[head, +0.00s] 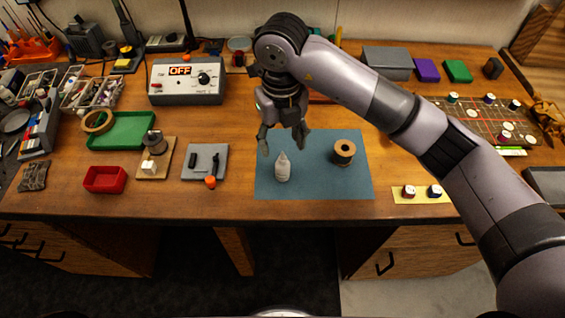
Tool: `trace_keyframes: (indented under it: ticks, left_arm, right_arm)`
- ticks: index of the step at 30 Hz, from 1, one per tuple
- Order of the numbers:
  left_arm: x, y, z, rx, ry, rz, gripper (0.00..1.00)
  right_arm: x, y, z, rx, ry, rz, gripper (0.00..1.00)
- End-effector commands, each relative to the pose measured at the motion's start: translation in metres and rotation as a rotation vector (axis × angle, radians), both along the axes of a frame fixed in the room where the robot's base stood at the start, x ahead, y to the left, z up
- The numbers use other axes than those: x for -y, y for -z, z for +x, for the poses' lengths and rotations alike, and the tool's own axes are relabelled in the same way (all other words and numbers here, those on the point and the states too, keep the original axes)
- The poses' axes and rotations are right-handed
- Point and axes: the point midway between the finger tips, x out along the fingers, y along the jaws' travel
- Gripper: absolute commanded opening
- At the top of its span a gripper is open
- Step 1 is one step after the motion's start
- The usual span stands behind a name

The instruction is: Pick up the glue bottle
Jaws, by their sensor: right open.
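The glue bottle (282,168) is small and white with a pointed nozzle. It stands upright on the blue mat (318,183) on the workbench. My right gripper (283,150) hangs down just behind and above the bottle, with its fingers spread open. Its fingertips sit to either side of the nozzle in the picture. Whether they touch the bottle I cannot tell, and the gripper looks empty. My left gripper does not show.
A brown spool (344,152) stands on the mat right of the bottle. A grey pad (205,163) with small tools and an orange cap (210,182) lie to the left. A yellow strip (422,197) with two small jars lies at front right. Bare wood lies between them.

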Motion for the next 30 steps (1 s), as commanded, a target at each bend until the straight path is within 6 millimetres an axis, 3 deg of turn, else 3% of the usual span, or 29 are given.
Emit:
trace_keyframes:
  ticks: [4, 9, 16, 20, 24, 30]
  left_arm:
    - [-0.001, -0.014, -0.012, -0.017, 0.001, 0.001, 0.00]
    - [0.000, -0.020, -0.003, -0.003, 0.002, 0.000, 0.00]
    - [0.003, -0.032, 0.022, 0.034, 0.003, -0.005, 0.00]
    - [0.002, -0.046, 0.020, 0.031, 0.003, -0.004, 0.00]
    - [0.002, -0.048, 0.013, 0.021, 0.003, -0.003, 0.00]
    - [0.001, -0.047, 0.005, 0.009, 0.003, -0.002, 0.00]
  right_arm:
    - [0.001, 0.029, -0.001, -0.005, 0.001, -0.002, 0.53]
    - [0.001, 0.055, 0.000, -0.003, 0.000, -0.001, 0.53]
    - [0.001, 0.070, 0.000, -0.003, 0.002, -0.001, 0.53]
    - [0.002, 0.089, 0.000, -0.006, 0.001, -0.002, 0.53]
    - [0.002, 0.109, 0.001, -0.001, 0.000, -0.002, 0.53]
    - [0.002, 0.115, 0.002, 0.001, -0.001, 0.000, 0.53]
